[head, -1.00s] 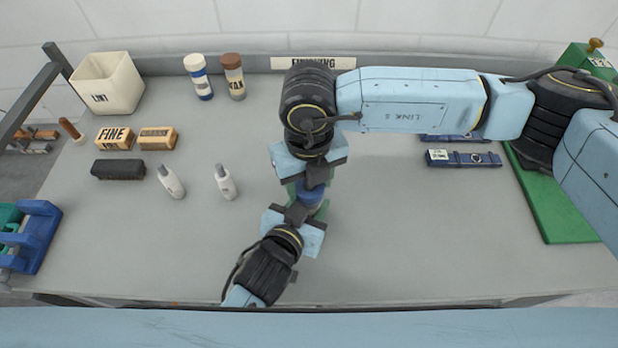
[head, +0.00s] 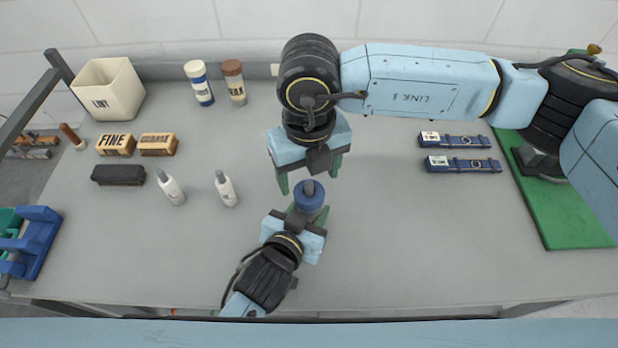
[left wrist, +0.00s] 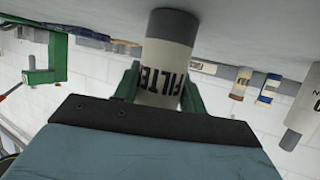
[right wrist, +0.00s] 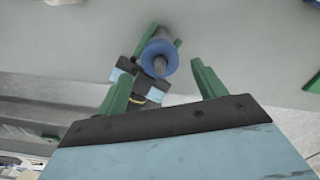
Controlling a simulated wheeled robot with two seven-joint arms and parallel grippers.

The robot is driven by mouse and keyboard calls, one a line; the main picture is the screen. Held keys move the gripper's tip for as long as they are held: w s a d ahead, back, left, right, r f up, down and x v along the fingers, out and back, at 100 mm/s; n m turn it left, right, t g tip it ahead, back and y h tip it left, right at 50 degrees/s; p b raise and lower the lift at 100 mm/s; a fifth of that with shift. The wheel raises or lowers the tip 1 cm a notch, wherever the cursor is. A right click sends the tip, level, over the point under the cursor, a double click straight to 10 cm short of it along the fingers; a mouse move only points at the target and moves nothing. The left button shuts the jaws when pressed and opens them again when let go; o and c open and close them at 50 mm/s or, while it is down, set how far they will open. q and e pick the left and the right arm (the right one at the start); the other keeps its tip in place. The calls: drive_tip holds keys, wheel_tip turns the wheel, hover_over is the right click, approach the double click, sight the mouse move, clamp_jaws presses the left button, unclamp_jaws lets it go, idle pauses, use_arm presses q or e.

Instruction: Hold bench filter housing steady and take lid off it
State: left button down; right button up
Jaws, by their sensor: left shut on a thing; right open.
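The filter housing (left wrist: 162,75), a cream cylinder with a FILTER label and a grey-brown band, stands on the bench in the left wrist view. My left gripper (head: 306,213) is shut on its side. The round blue lid (head: 309,197) with a grey knob sits on top of the housing; the right wrist view also shows it (right wrist: 160,60). The lid is out of sight in the left wrist view. My right gripper (head: 309,179) is open and empty, above and behind the lid, its green fingers apart from it.
Two white bottles (head: 226,190), a black block (head: 118,175) and FINE and coarse blocks (head: 115,145) lie to the left. A lint bin (head: 118,95) and two jars (head: 234,85) stand behind. Blue strips (head: 463,165) and a green mat (head: 570,215) are at right. The front right bench is clear.

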sight(309, 183)
drive_tip(key=m, duration=0.2)
drive_tip(key=r+m, duration=0.1)
drive_tip(key=shift+a+m, duration=0.1)
drive_tip(key=shift+m, duration=0.3)
drive_tip(key=m, duration=0.1)
drive_tip(key=r+m, duration=0.1)
drive_tip(key=m, duration=0.1)
drive_tip(key=shift+m, duration=0.3)
drive_tip(key=m, duration=0.3)
drive_tip(key=r+m, duration=0.1)
drive_tip(key=m, duration=0.1)
drive_tip(key=shift+r+m, duration=0.2)
drive_tip(key=shift+m, duration=0.2)
drive_tip(key=shift+f, duration=3.95)
